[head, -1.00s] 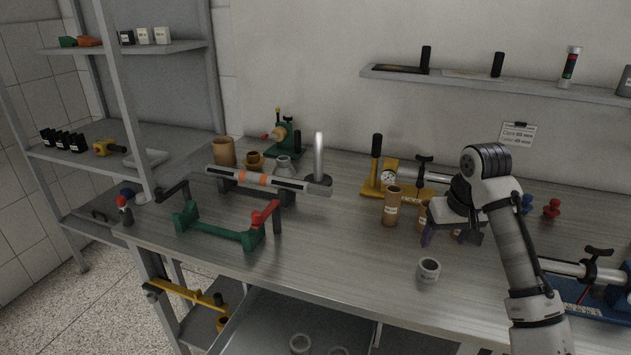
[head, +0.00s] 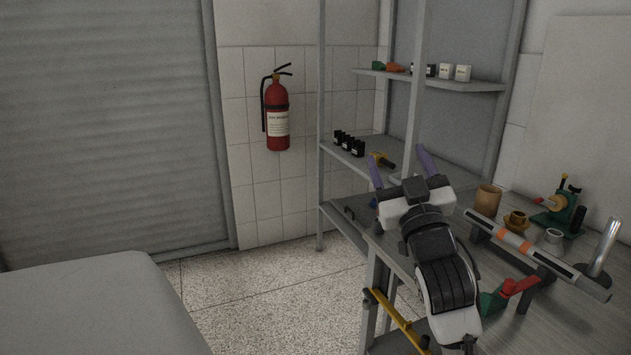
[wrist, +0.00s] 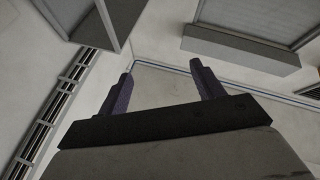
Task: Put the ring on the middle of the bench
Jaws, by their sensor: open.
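My gripper (head: 402,166) is raised at the bench's left end, in front of the shelf rack, with its two purple fingers apart. In the wrist view the gripper (wrist: 161,72) is empty, with only pale room surfaces beyond it. The bench (head: 575,325) shows only its left part, at the lower right. I cannot tell which is the task's ring. The middle of the bench is out of view.
A grey bar with orange bands (head: 515,241) lies on supports beside my arm. The shelf rack (head: 415,80) stands behind my gripper. A red extinguisher (head: 277,115) hangs on the wall.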

